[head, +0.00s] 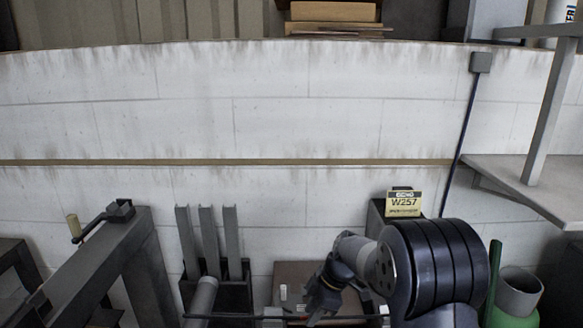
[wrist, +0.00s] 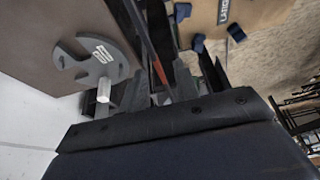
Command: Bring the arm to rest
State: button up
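My arm reaches in from the lower right of the head view. My gripper (head: 318,300) hangs low in front of the wall, just above a thin dark horizontal rod (head: 235,317). I cannot tell whether it touches the rod. In the wrist view, two dark fingers of my gripper (wrist: 172,85) stand apart. A dark bar with a red edge (wrist: 140,35) runs through the gap between them, and nothing is clearly clamped.
A crank frame (head: 95,260) stands at the left, beside a dark holder with grey upright slats (head: 208,240). A yellow W257 label (head: 404,203) stands behind my arm. A green cylinder (head: 517,295) and a grey shelf (head: 520,180) are at the right. The wrist view shows a grey slotted disc (wrist: 98,62).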

dwell(0.4)
jog(key=shift+f+b, duration=0.15)
jog(key=shift+b, duration=0.25)
jog(key=v, duration=1.1)
jog(key=x, duration=1)
jog(key=shift+a+f, duration=0.1)
jog(key=shift+f, duration=0.05)
jog(key=shift+a+p, duration=0.1)
jog(key=shift+p, duration=0.55)
jog(key=shift+r+p, duration=0.4)
jog(key=shift+p, duration=0.15)
notch_tip(320, 180, up, 6)
jog(key=p, duration=0.4)
jog(key=shift+r, duration=0.25)
jog(key=d+r+m+t+h+p, duration=0.1)
jog(key=d+m+t+p, duration=0.2)
jog(key=m, duration=0.6)
jog(key=d+p, duration=0.2)
jog(key=d, duration=0.1)
jog(key=shift+s+r+p, duration=0.25)
jog(key=shift+s+p, duration=0.05)
jog(key=shift+p, duration=0.05)
